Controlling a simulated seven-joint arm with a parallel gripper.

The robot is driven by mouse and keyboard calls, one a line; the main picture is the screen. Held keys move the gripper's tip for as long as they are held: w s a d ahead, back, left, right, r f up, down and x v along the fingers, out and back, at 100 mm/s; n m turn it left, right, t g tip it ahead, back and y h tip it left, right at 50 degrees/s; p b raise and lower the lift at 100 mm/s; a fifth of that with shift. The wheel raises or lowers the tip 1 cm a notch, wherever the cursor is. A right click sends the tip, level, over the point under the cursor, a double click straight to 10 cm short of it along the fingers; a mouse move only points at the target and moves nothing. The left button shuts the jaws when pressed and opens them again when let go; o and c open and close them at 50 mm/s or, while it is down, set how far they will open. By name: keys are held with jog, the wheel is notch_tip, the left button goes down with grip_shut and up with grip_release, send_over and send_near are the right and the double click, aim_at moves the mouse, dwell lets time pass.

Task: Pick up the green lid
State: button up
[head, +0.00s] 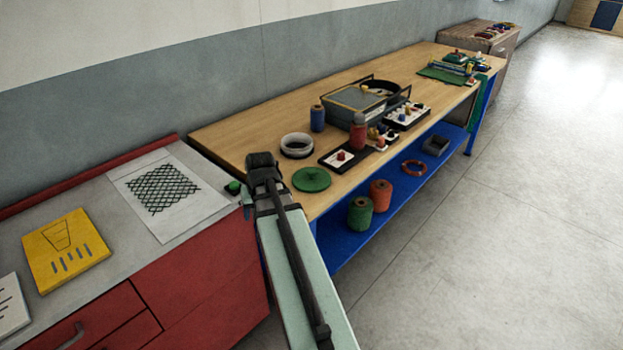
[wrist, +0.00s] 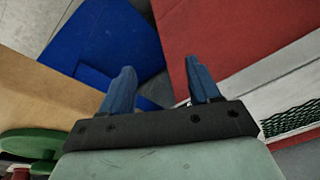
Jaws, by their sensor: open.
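The green lid (head: 311,179) is a flat round disc lying on the near end of the wooden table in the head view. In the wrist view it seems to be the green round shape (wrist: 30,142) at the lower left, partly cut off. My gripper (wrist: 160,75) is open, with two blue fingers apart and nothing between them. It hangs near the gap between the red cabinet and the table, left of the lid and apart from it. In the head view my arm hides most of the fingers.
A white ring (head: 297,145) and a black tray (head: 342,158) with a red knob lie close behind the lid. A red spool (head: 358,134) stands beyond. The red cabinet (head: 205,305) is at left. Green (head: 360,213) and orange spools sit on the blue lower shelf (head: 345,245).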

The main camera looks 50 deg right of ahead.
jog(key=d+r+m, duration=0.1)
jog(key=d+r, duration=0.5)
jog(key=r, duration=0.2)
jog(key=m+h, duration=0.2)
jog(key=h, duration=0.1)
send_near(312, 171)
jog(key=x, duration=0.4)
jog(key=shift+s+a+f, duration=0.1)
jog(key=shift+a+f, duration=0.1)
jog(key=shift+a, duration=0.15)
jog(key=shift+d+x, duration=0.1)
jog(key=shift+x, duration=1.25)
jog(key=shift+d+x, duration=0.15)
jog(key=shift+x, duration=1.2)
jog(key=shift+r, duration=0.1)
jog(key=shift+c, duration=0.3)
jog(key=c, duration=1)
jog(key=shift+r, duration=0.1)
